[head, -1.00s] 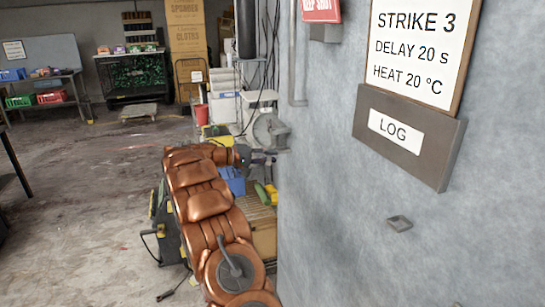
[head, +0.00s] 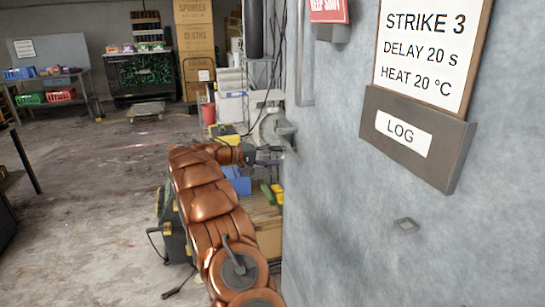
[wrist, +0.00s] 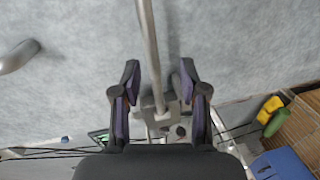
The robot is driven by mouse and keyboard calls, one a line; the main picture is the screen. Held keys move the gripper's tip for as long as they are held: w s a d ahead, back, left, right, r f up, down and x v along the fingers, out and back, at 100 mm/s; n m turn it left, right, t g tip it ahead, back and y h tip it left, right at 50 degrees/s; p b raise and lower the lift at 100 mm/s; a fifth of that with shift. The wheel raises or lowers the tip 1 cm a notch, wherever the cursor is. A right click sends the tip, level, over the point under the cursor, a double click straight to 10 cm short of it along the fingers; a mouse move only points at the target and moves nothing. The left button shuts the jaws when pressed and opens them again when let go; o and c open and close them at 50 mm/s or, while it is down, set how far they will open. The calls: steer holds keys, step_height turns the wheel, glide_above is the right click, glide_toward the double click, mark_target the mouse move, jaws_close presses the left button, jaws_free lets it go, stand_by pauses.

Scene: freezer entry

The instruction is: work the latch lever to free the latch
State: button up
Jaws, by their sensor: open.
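My gripper (head: 270,155) is at the end of my copper arm, close to the edge of the grey wall in the head view. In the wrist view my gripper (wrist: 160,75) is open, with one dark finger on each side of a straight metal rod (wrist: 149,45). The rod ends at a small grey bracket (wrist: 172,112) between the fingers. I cannot tell whether this rod is the latch lever. No finger clearly touches it. In the head view a grey rounded fitting (head: 271,124) sits just above my gripper; the latch is not clearly seen.
A grey curved handle (wrist: 17,56) shows at the left of the wrist view. A blue bin (head: 237,180) and a wooden crate (head: 268,236) stand below my gripper. The wall (head: 340,200) with a LOG box (head: 408,133) fills the right. Open floor lies left.

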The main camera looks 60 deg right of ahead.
steer(key=v, duration=1.2)
stand_by(0.5)
steer(key=s+a+f+n+t+y, duration=0.2)
steer(key=s+a+f+y, duration=0.1)
steer(key=s+a, duration=0.8)
steer(key=s+a+f+n+t+y, duration=0.3)
steer(key=s+a, duration=0.9)
steer(key=a, duration=0.8)
steer(key=s+a+f+n+t+y, duration=0.2)
steer(key=s+a+y, duration=0.4)
steer(key=s+a, duration=0.5)
steer(key=a+f+n, duration=0.1)
steer(key=a, duration=0.4)
steer(key=shift+s+t+y, duration=0.25)
steer(key=shift+t+y, duration=0.15)
steer(key=shift+a, duration=0.1)
